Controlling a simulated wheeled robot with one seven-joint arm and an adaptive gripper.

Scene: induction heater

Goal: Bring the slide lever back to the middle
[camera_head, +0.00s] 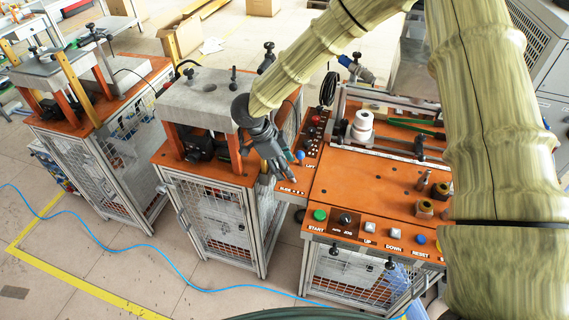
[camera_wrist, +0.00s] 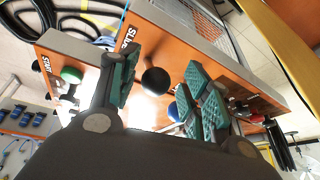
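The slide lever shows in the wrist view as a round black knob (camera_wrist: 155,80) on the orange panel, near the "SLIDE" lettering. My gripper (camera_wrist: 161,72) is open, with one green-padded finger on the left of the knob and the others on its right. Gaps show on both sides, so the fingers appear apart from it. In the head view my gripper (camera_head: 284,171) points down over the "SLIDE" label (camera_head: 291,190) and hides the lever. The lever's exact position along its travel cannot be told.
A blue knob (camera_head: 300,155) stands by the "LIFT" label, close to my fingers; it also shows in the wrist view (camera_wrist: 173,111). The green start button (camera_head: 320,215) and the other front buttons are nearby. A grey-topped press (camera_head: 213,95) stands to the left.

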